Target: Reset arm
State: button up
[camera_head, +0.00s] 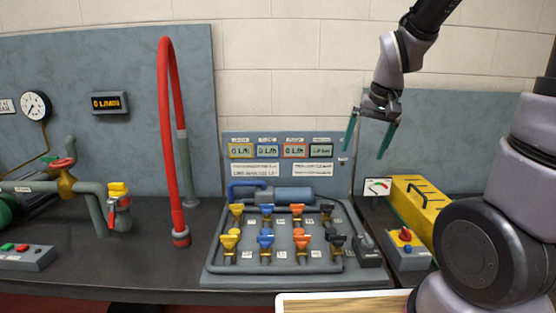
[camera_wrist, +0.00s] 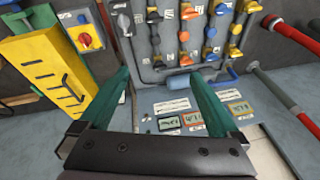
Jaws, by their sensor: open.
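My gripper (camera_head: 368,137) hangs in the air in front of the wall, above and to the right of the valve panel, at the end of my raised arm. Its two teal fingers are spread wide apart with nothing between them. In the wrist view my gripper (camera_wrist: 158,90) also shows open and empty, with the display board beyond the fingertips. The valve panel (camera_head: 215,270) holds rows of yellow, blue, orange and dark valves on grey pipes. It stands on the bench, apart from my gripper.
A yellow box (camera_head: 418,205) with a black handle and a control box with a red knob (camera_head: 406,248) stand right of the panel. A red hose (camera_head: 164,130) arches up at the left. A pipe with a red handwheel (camera_head: 62,163) and a gauge (camera_head: 36,106) are further left.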

jog(key=s+d+r+m+t, duration=0.2)
jog(key=s+r+t, duration=0.2)
jog(key=s+r, duration=0.7)
jog(key=shift+s+d+r, duration=0.15)
jog(key=shift+d+r, duration=0.15)
jog(key=shift+r, duration=0.45)
